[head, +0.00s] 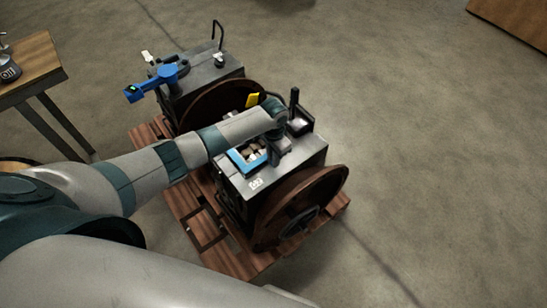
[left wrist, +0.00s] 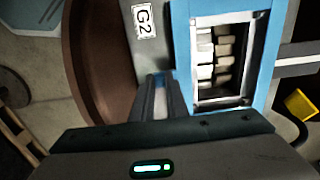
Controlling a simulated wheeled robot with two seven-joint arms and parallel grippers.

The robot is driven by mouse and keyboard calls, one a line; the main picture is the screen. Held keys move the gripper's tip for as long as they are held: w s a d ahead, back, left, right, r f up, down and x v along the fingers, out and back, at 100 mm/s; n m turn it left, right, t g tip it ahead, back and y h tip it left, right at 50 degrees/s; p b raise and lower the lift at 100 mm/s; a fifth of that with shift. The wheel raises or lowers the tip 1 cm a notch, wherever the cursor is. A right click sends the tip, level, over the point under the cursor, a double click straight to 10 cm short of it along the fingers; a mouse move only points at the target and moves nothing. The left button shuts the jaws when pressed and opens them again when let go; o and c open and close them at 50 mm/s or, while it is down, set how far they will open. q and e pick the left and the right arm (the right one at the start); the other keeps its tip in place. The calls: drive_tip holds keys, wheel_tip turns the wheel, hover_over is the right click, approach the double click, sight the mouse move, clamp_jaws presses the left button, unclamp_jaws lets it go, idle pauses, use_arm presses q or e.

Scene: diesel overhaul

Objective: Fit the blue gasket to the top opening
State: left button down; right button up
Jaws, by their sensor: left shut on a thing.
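The blue gasket (head: 236,165) is a rectangular frame at the top opening of the near grey engine block, labelled G2. In the left wrist view the gasket (left wrist: 182,50) surrounds the opening (left wrist: 222,60), with pale and dark parts showing inside. I cannot tell whether it lies flat on the block or slightly above it. My left gripper (head: 274,156) is over the block and shut on the gasket's edge; its fingers (left wrist: 160,98) show beside the blue strip in the wrist view. The gripper hides part of the gasket in the head view. My right gripper is out of view.
A second engine (head: 205,88) with a blue fitting (head: 150,84) stands behind. Both engines rest on a wooden pallet (head: 240,262) and have large brown wheels (head: 300,208). A yellow piece (head: 252,100) is nearby. A table (head: 30,55) stands left; floor to the right is clear.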

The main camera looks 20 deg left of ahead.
use_arm(q)
drive_tip(key=shift+f+b, duration=0.55)
drive_tip(key=shift+f, duration=0.45)
idle(0.6)
idle(0.5)
drive_tip(key=c, duration=1.7)
unclamp_jaws()
drive_tip(key=shift+o, duration=0.2)
drive_tip(key=shift+r, duration=0.15)
wheel_tip(320, 180, up, 17)
drive_tip(key=b, duration=0.1)
drive_tip(key=shift+b, duration=0.35)
drive_tip(key=shift+r, duration=0.1)
